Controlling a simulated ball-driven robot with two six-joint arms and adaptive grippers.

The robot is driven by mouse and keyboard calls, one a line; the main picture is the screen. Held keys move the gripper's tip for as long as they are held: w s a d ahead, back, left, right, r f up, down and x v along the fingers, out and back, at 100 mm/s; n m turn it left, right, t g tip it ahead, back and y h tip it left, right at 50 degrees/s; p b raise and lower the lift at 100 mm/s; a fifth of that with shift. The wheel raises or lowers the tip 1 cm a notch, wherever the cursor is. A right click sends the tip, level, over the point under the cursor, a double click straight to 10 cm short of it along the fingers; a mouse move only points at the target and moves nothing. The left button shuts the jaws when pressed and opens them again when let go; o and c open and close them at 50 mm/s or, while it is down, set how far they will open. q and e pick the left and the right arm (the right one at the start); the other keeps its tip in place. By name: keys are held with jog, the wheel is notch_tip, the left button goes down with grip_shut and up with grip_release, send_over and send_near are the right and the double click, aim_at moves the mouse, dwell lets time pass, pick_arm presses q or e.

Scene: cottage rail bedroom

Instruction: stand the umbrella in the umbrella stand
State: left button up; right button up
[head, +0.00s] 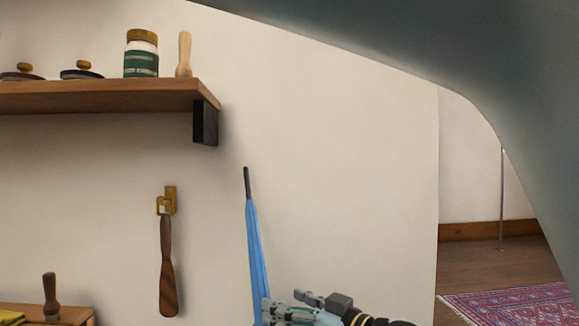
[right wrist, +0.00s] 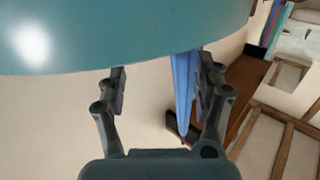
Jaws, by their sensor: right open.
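The furled blue umbrella (head: 255,250) hangs or stands near-upright before the pale wall in the head view, its dark handle at the top and its lower end out of frame. My right gripper (head: 280,304) is just right of the umbrella's lower visible part. In the right wrist view the two fingers are apart, and the blue umbrella (right wrist: 185,85) shows between them, closer to the right finger. I cannot tell whether it touches. The umbrella stand is not identifiable in either view. My left gripper is not in view.
A wooden shelf (head: 100,97) with a green-labelled jar (head: 141,57) juts out above left. A patterned rug (head: 510,303) lies at the right. A small dark object (right wrist: 182,130) in the wrist view is unclear.

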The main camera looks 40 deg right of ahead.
pick_arm(q)
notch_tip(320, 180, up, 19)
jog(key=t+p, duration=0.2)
jog(key=p, duration=1.1)
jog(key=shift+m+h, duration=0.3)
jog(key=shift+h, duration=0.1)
pick_arm(e)
notch_tip(320, 180, up, 29)
jog(key=shift+f, duration=0.15)
